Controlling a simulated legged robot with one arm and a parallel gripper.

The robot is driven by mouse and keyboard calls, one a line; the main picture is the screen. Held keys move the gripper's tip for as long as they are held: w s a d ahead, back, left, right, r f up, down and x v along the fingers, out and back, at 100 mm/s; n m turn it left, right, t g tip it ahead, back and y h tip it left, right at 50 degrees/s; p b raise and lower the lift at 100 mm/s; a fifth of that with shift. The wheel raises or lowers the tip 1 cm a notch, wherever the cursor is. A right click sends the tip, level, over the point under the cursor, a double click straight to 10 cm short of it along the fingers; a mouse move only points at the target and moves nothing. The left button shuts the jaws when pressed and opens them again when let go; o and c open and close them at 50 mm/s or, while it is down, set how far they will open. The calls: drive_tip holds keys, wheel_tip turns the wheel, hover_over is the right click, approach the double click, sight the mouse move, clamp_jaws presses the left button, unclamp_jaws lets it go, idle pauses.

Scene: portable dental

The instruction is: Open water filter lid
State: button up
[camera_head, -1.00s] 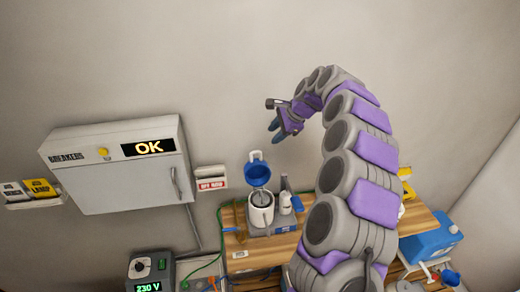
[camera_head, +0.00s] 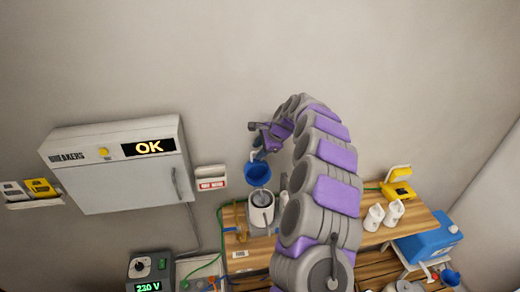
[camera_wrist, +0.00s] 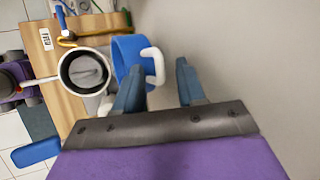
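The water filter (camera_head: 261,212) is a pale cylinder standing on the wooden bench. Its blue lid (camera_head: 257,174) is tilted up on the far side, clear of the mouth. In the wrist view the filter's open round mouth (camera_wrist: 85,71) shows a grey inside, and the blue lid (camera_wrist: 124,58) stands beside it with a white loop handle (camera_wrist: 155,66). My gripper (camera_wrist: 159,68) is open, its blue-grey fingers apart. The left finger overlaps the lid's edge in the picture; I cannot tell whether they touch. In the head view my gripper (camera_head: 256,153) is just above the lid.
A breaker box (camera_head: 130,180) reading OK hangs on the wall at left. Two white containers (camera_head: 384,214) and a yellow device (camera_head: 398,190) are on the bench (camera_head: 425,222) at right. The wall is close behind the lid.

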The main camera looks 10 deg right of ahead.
drive_tip(key=shift+c, duration=0.3)
clamp_jaws()
drive_tip(key=shift+s, duration=0.15)
drive_tip(key=shift+s+f, duration=0.1)
drive_tip(key=shift+s, duration=0.1)
drive_tip(key=shift+s+n+t+b, duration=0.4)
drive_tip(key=shift+s+t+b, duration=1.45)
drive_tip(key=shift+s, duration=0.95)
